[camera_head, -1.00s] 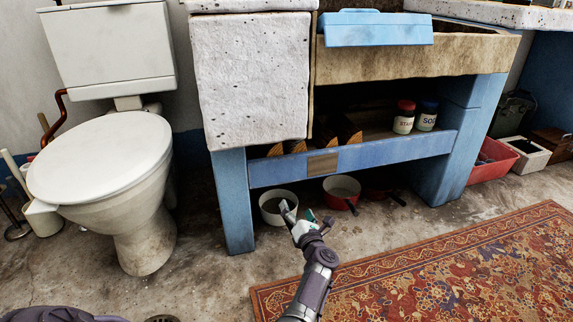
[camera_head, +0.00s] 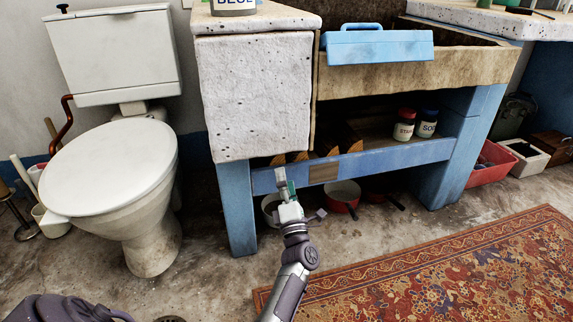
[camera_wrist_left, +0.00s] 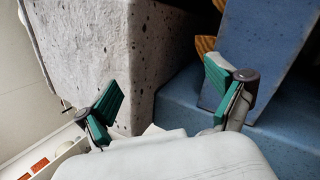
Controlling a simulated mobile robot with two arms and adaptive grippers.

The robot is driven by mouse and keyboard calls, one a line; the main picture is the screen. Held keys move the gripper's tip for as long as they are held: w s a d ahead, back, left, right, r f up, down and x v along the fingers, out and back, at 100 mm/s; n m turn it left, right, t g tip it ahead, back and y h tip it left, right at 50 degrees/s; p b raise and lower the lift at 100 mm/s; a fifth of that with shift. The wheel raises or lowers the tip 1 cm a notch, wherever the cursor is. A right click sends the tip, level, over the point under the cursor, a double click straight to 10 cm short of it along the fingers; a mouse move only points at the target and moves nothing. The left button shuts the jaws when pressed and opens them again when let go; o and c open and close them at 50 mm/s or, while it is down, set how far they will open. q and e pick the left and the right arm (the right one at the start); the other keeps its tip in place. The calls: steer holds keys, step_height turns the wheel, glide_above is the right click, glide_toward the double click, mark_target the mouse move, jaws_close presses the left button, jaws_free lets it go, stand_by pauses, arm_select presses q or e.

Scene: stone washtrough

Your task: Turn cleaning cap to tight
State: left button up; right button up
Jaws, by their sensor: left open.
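I cannot tell which thing is the cleaning cap. Two capped jars stand on the shelf under the trough: one with a red cap (camera_head: 407,114) and one with a dark blue cap (camera_head: 430,111). A jar labelled BLUE (camera_head: 235,7) stands on the stone top, cut off by the upper edge, its top hidden. My left gripper (camera_head: 283,183) is in front of the blue shelf rail, well left of the two jars. In the left wrist view its green-padded fingers (camera_wrist_left: 165,90) are spread and empty. My right gripper is not in view.
The stone block (camera_head: 252,98) and blue rail (camera_head: 375,160) are close to the left gripper. Pans (camera_head: 341,192) sit on the floor beneath. A toilet (camera_head: 112,170) stands left, a patterned rug (camera_head: 430,265) lies right. A blue toolbox (camera_head: 377,46) is on the trough.

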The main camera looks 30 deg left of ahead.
arm_select(q)
step_height(320, 180, up, 5)
steer(key=s+d+m+t+p, duration=0.1)
steer(key=s+d+m+t, duration=0.1)
steer(key=shift+s+r+m, duration=0.15)
steer(key=shift+r+m, duration=0.05)
steer(key=shift+m, duration=0.1)
